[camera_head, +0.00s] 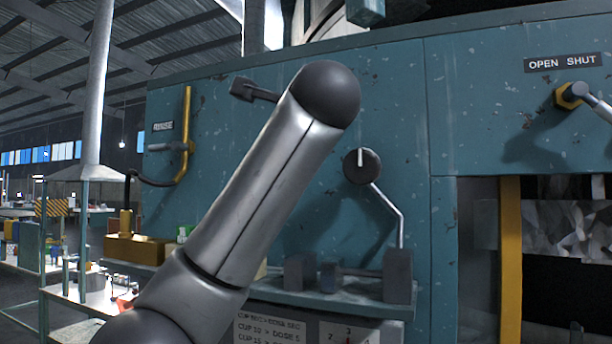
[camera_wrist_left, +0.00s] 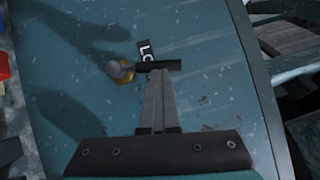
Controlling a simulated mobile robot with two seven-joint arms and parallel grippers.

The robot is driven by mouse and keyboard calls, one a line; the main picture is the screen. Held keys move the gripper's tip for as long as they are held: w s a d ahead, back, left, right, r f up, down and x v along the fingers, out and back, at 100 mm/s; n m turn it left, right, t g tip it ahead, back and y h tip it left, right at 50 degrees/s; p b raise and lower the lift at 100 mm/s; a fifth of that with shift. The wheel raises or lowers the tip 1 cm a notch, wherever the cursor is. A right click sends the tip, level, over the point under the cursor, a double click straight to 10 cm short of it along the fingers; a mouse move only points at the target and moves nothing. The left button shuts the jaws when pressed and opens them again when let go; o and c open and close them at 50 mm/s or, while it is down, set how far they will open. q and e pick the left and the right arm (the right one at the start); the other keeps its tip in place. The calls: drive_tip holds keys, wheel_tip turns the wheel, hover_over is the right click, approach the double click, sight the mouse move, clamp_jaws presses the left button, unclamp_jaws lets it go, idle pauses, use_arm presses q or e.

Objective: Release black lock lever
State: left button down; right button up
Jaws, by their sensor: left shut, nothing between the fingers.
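In the left wrist view, the black lock lever (camera_wrist_left: 175,65) lies crosswise on a teal panel. A grey knob on a round brass base (camera_wrist_left: 123,71) is at its left end. A small black label (camera_wrist_left: 145,48) beside it is partly covered; "LO" can be read. My left gripper (camera_wrist_left: 158,76) is shut and empty, its fingertips right at the lever's bar in the picture. I cannot tell whether they touch it. In the head view my left arm hides this gripper. A dark short bar (camera_head: 255,91) shows beside the arm; I cannot tell what it is. My right gripper is not in view.
The teal machine front (camera_head: 400,110) carries a round black knob with a bent rod (camera_head: 362,166), an "OPEN SHUT" lever (camera_head: 572,95), and a yellow pipe (camera_head: 186,135). A ledge (camera_head: 340,299) with dark blocks juts out below. Shelves stand at the left.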

use_arm(q)
drive_tip(key=shift+w+a+r, duration=0.1)
drive_tip(key=shift+a+r, duration=0.3)
drive_tip(key=shift+a, duration=0.05)
drive_tip(key=shift+w+p, duration=0.1)
drive_tip(key=shift+p, duration=0.2)
idle(0.3)
